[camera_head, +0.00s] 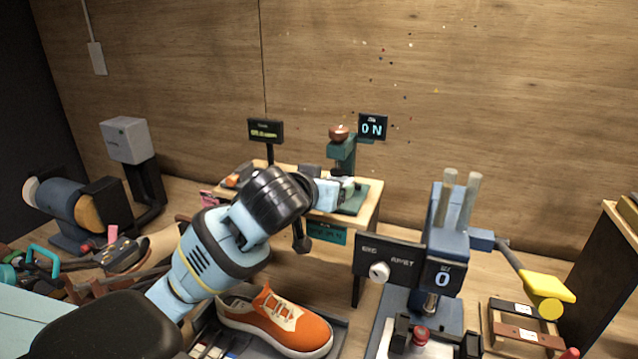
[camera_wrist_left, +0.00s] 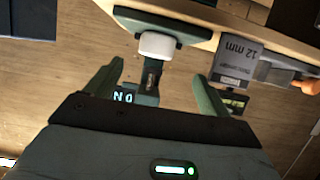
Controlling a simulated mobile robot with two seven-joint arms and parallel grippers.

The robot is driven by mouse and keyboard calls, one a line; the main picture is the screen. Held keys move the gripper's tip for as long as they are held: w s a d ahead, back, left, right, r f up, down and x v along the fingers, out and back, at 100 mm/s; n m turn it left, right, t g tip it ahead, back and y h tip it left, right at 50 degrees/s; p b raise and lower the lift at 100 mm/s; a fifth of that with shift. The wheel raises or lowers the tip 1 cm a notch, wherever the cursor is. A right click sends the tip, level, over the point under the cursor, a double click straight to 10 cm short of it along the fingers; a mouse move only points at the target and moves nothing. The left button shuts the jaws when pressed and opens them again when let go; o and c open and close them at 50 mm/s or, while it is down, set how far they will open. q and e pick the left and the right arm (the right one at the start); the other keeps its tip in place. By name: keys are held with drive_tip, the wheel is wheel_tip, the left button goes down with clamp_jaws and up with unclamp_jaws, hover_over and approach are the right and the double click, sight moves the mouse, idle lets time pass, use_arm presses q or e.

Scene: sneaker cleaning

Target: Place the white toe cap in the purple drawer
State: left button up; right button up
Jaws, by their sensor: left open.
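A white rounded piece, apparently the toe cap (camera_wrist_left: 158,45), sits on the green base of a press-like stand in the left wrist view. In the head view this spot is mostly hidden by my left wrist. My left gripper (camera_wrist_left: 157,88) is open, its two green fingers apart, with the white piece ahead of the gap between them. Nothing is held. In the head view the left arm reaches from the lower left to the small wooden table. No purple drawer can be made out clearly. My right gripper is not in view.
The green stand (camera_head: 341,154) has a copper knob and an ON display (camera_head: 372,127). A grey 12 mm block (camera_wrist_left: 236,62) is beside it. An orange sneaker (camera_head: 280,321) lies below the arm. A blue machine (camera_head: 447,244) with a yellow pad (camera_head: 545,286) stands at right.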

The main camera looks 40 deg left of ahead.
use_arm(q)
drive_tip(key=shift+s+d, duration=0.1)
drive_tip(key=shift+s, duration=0.05)
drive_tip(key=x, duration=0.2)
drive_tip(key=shift+w, duration=0.3)
drive_tip(key=shift+f+x, duration=0.2)
drive_tip(key=shift+x, duration=1.1)
drive_tip(key=shift+f+x, duration=0.25)
drive_tip(key=shift+x, duration=1.05)
drive_tip(key=shift+s+d, duration=0.15)
drive_tip(key=shift+d, duration=0.05)
drive_tip(key=c, duration=1.1)
drive_tip(key=shift+c, duration=0.2)
